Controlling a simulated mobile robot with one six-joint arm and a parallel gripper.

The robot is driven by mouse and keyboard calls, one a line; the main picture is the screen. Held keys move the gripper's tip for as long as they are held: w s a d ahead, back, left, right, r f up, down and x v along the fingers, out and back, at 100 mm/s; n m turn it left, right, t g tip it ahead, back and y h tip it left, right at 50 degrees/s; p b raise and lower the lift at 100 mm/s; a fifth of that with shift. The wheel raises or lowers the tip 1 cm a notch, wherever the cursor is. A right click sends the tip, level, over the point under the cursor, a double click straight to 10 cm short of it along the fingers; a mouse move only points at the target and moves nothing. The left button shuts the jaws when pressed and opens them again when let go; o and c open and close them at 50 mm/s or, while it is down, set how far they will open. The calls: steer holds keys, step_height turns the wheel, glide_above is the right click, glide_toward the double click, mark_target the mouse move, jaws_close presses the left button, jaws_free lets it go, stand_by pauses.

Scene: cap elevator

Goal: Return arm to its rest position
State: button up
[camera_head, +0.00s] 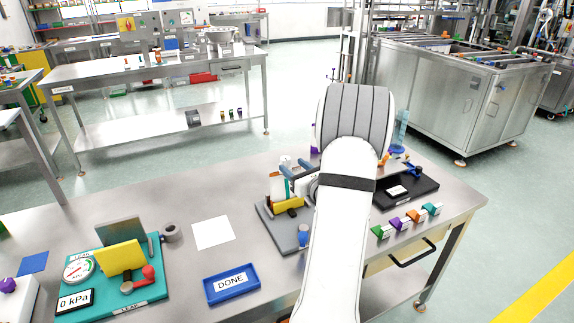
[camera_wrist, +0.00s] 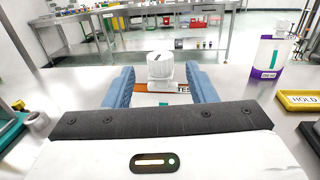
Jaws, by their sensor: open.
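My gripper (camera_wrist: 160,82) is open in the wrist view, with its two blue fingers spread apart. A white round, cap-like part (camera_wrist: 160,66) stands just beyond and between the fingertips, above a brown and white labelled base. I cannot tell whether the fingers touch it. In the head view my white arm reaches over the steel bench (camera_head: 180,205), and the blue fingers show partly at its left, above a grey fixture (camera_head: 284,232). The fixture holds a white card with coloured stripes and a yellow block (camera_head: 289,205).
A blue DONE tray (camera_head: 232,284) and a white sheet (camera_head: 212,232) lie left of my arm. A teal gauge fixture (camera_head: 140,291) stands further left. A black tray (camera_head: 420,189) and several coloured clips (camera_head: 397,224) are right. A yellow HOLD tray (camera_wrist: 300,102) shows in the wrist view.

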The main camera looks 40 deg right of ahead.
steer(key=shift+s+a, duration=0.1)
steer(key=shift+s, duration=0.95)
